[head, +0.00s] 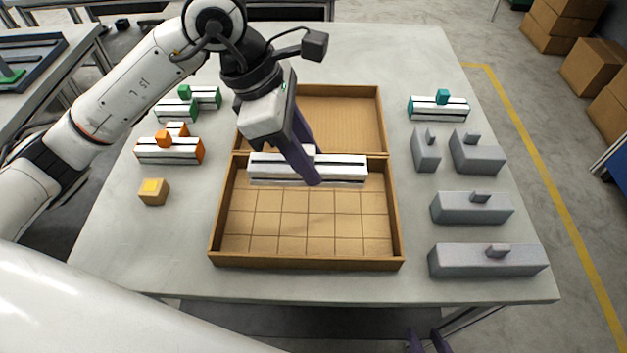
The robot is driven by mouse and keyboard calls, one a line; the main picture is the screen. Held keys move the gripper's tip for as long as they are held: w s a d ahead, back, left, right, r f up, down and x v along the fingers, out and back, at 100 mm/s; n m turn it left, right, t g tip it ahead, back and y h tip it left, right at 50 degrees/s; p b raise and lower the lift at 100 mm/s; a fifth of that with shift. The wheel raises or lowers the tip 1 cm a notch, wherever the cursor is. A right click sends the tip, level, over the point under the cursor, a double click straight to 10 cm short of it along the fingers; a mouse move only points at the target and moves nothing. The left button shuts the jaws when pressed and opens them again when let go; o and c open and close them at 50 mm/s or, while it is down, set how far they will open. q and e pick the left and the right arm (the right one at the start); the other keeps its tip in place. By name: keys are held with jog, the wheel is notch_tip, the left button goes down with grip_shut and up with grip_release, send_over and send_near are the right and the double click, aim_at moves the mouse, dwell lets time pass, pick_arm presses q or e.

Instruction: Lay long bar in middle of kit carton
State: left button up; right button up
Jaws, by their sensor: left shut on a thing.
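The kit carton (310,262) is a shallow brown box lying open mid-table, its floor marked with a grid and its lid folded back behind. The long bar (345,170) is white with a dark stripe. It lies crosswise over the back part of the carton, near the hinge side. My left gripper (307,168) is shut on the bar's middle from above, hiding part of it. I cannot tell whether the bar touches the carton floor. My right gripper (427,341) shows only as dark fingertips at the bottom edge, apart and empty, in front of the table.
Green-knobbed bars (188,103), orange-knobbed bars (169,150) and a small yellow-topped block (153,191) stand left of the carton. A teal-knobbed bar (438,108) and several grey knobbed blocks (472,208) stand on the right. The carton's front floor is clear.

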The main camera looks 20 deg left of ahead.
pick_arm(q)
jog(key=f, duration=0.2)
jog(key=shift+s+f, duration=0.2)
jog(key=shift+f, duration=0.2)
jog(key=shift+w+f, duration=0.1)
jog(key=shift+f, duration=2.1)
jog(key=shift+f, duration=0.2)
jog(key=o, duration=1.3)
jog(key=shift+r, duration=0.1)
jog(key=shift+c, duration=0.2)
jog(key=v, duration=1.2)
jog(key=shift+a+r, duration=0.1)
